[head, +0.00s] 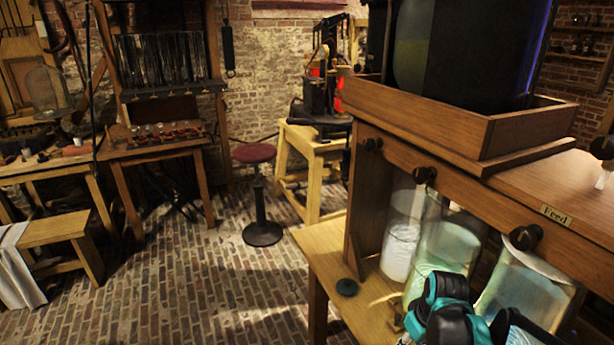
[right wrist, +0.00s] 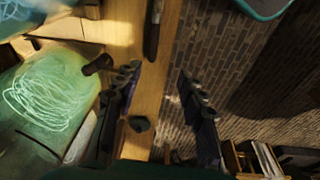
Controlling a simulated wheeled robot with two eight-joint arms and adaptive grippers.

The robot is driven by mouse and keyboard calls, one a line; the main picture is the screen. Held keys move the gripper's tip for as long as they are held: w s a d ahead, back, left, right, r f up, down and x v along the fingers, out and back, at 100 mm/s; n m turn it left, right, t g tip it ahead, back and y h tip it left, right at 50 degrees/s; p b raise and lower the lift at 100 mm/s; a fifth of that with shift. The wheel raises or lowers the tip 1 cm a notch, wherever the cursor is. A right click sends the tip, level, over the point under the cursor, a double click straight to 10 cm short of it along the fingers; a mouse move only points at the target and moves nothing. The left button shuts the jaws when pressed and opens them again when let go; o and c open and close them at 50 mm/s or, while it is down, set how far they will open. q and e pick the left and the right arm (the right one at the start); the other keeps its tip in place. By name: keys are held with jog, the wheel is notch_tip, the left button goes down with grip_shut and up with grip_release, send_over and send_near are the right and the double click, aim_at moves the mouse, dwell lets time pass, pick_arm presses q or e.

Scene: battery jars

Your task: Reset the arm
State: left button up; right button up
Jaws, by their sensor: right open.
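My right gripper (right wrist: 160,72) is open in the right wrist view, its two dark fingers wide apart with nothing between them but the wooden ledge and brick floor beyond. Teal and black parts of my arm show at the bottom right of the head view, in front of the glass jars. My left gripper is not in view. The jars stand under the wooden cabinet: a left one with white contents (head: 401,252), a middle one with pale green contents (head: 445,245) and a right one (head: 525,295). A greenish jar (right wrist: 45,100) fills the left of the right wrist view.
The cabinet has dark knobs and a "Feed" label (head: 556,215). A red-topped stool (head: 254,153) stands on open brick floor.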

jog(key=s+a+r+m+t, duration=0.3)
jog(key=s+a+r+t, duration=0.2)
jog(key=s+a, duration=0.3)
jog(key=shift+s+a+m, duration=0.35)
jog(key=shift+s+m, duration=0.05)
jog(key=shift+s, duration=0.4)
